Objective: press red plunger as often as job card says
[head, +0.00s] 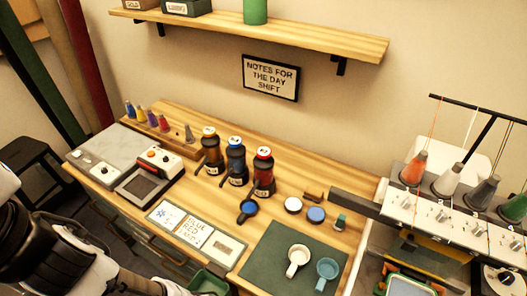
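Three dark pump bottles stand in a row at the middle of the table. The right one, with red on its body and a white and red top (264,153), looks like the red plunger. Beside it stand a blue one (236,160) and an orange-brown one (211,150). My arm's white and black links show at the lower left, away from the bottles. My gripper's fingers do not show.
A boxy device (145,180) and thread spools (153,119) are at left. An embroidery machine (450,215) stands at right.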

